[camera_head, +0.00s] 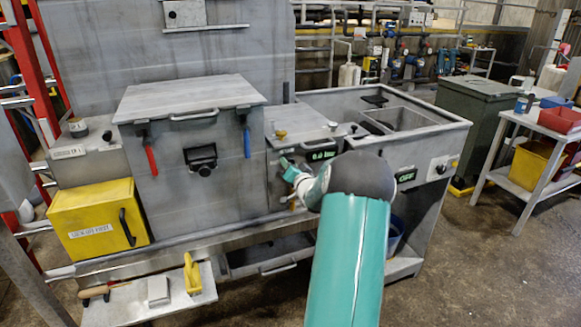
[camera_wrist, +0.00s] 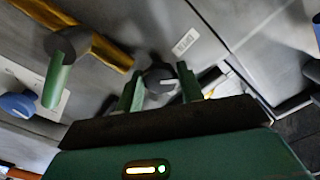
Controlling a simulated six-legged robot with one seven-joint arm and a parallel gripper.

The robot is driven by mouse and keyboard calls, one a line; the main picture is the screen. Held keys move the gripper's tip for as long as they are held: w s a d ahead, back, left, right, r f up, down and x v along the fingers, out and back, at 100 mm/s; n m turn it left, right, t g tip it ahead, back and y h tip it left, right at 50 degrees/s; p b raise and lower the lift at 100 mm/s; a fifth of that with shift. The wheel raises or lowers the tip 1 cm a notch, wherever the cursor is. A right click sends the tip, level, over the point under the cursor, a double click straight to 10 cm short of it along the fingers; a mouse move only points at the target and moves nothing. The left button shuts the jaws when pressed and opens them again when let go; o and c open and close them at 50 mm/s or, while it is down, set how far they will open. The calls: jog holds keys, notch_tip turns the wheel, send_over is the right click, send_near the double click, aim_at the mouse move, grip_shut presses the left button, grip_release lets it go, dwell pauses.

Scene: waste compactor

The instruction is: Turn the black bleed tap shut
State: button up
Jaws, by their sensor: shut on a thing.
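The black bleed tap, a round dark knob with a pale mark on its face (camera_wrist: 160,77), sits between my two green fingers in the wrist view. My gripper (camera_wrist: 159,86) is shut on it, with one finger on each side. In the head view my gripper (camera_head: 290,168) is at the front of the grey cabinet, right of the large lidded box. My arm covers much of that area, and I cannot make out the tap there.
A green lever on a dark hub (camera_wrist: 60,72), a yellow bar and a blue knob (camera_wrist: 18,104) lie left of the tap in the wrist view. The big box has red (camera_head: 150,159) and blue (camera_head: 247,142) handles. A yellow box (camera_head: 90,228) stands left.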

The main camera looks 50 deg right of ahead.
jog(key=m, duration=0.9)
jog(key=shift+m, duration=0.3)
dwell(0.4)
jog(key=o, duration=0.9)
jog(key=shift+r, duration=0.1)
jog(key=shift+o, duration=0.2)
jog(key=v, duration=1.4)
